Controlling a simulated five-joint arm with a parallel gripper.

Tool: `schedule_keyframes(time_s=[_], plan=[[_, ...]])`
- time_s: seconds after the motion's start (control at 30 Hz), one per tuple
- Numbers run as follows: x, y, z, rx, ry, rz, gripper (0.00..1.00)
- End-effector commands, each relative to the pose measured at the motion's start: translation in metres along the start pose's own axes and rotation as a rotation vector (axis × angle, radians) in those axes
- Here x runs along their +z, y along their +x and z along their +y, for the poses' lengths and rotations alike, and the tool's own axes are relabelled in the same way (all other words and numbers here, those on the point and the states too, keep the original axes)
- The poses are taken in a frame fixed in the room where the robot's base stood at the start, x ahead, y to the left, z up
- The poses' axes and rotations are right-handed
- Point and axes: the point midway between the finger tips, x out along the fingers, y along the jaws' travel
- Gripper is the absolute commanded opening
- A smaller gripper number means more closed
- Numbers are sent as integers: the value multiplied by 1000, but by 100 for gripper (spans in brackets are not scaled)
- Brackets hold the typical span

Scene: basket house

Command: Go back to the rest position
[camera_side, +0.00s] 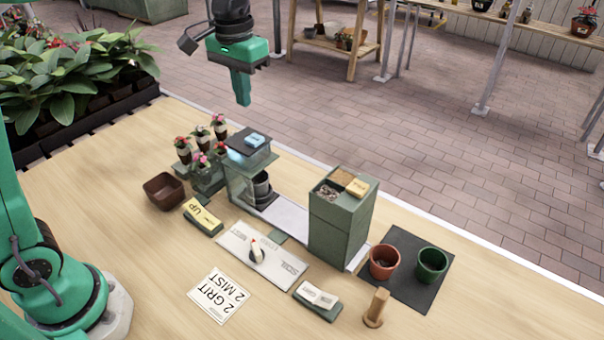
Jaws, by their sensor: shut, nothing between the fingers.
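My gripper (241,88) hangs in the air above the back edge of the wooden table. It points down, is shut and holds nothing. It is well above the small station with the dark top and blue button (254,140), and touches nothing. A dark pot (261,188) stands inside that station. The white card reading "2 GRIT 2 MIST" (220,296) lies flat at the front of the table. No marker for a rest position shows.
A tall green box (338,225) stands right of the station. A terracotta pot (383,263) and a green pot (431,265) stand on a dark mat (410,290). Potted flowers (202,150), a brown bowl (164,190) and a wooden peg (376,306) also stand here.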

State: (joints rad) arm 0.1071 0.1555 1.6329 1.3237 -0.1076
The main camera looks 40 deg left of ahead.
Motion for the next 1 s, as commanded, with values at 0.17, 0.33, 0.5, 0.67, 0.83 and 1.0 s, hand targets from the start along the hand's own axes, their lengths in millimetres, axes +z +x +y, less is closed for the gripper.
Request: schedule_keyframes(time_s=[0.17,0.33,0.5,0.67,0.83,1.0], plan=[[25,-11,-8,5,0,57,0],[55,-18,-17,9,-1,123,0],[86,-20,-24,11,0,190,0],[114,-18,-31,11,-1,253,0],[144,-11,-36,9,0,320,0],[171,1,-41,4,0,385,0]])
